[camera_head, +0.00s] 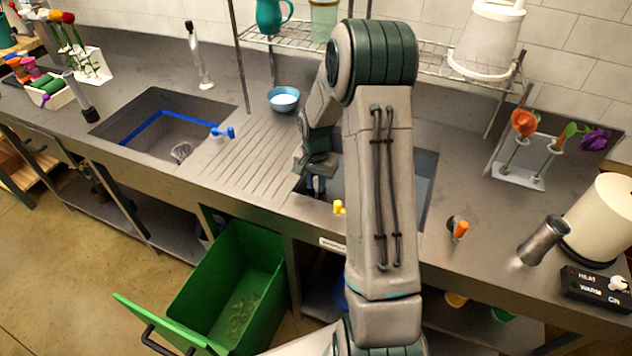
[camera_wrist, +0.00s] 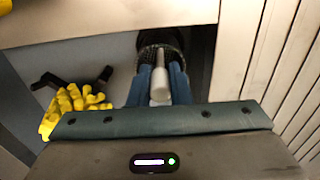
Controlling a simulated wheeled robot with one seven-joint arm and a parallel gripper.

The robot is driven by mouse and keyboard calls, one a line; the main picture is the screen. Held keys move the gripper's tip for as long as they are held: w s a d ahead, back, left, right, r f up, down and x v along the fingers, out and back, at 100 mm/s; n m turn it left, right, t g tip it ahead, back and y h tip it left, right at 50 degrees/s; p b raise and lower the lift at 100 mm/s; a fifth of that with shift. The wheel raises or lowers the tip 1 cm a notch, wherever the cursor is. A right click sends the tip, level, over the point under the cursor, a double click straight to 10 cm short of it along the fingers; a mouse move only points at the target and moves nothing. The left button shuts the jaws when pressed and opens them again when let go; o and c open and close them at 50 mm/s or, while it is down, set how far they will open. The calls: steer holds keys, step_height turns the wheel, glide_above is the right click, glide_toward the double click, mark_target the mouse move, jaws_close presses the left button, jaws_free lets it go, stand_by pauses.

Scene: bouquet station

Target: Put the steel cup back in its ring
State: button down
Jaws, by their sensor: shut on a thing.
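The steel cup (camera_head: 543,240) is a shiny metal cylinder on the counter at the right, beside a cream cylinder. I cannot make out its ring for certain. A small dark round opening (camera_head: 452,222) shows in the counter to the cup's left. My gripper (camera_head: 316,185) is low over the right sink, far left of the cup and partly hidden by my arm. In the wrist view, its blue fingers are shut on a white-handled thing (camera_wrist: 159,85). This thing has a dark, rough round end, and it is held over the sink.
Yellow gloves (camera_wrist: 75,106) lie left of the fingers in the wrist view. The cream cylinder (camera_head: 604,222) and a black control box (camera_head: 594,286) crowd the cup. A flower rack (camera_head: 520,180) stands behind. An open green bin (camera_head: 225,285) is below the counter.

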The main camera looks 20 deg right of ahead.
steer(key=shift+f+b, duration=0.55)
steer(key=shift+f, duration=0.15)
steer(key=shift+f+b, duration=0.55)
steer(key=c, duration=1.3)
jaws_free()
steer(key=shift+o, duration=0.2)
step_height(320, 180, up, 14)
steer(key=shift+f+b, duration=0.1)
steer(key=shift+b, duration=0.6)
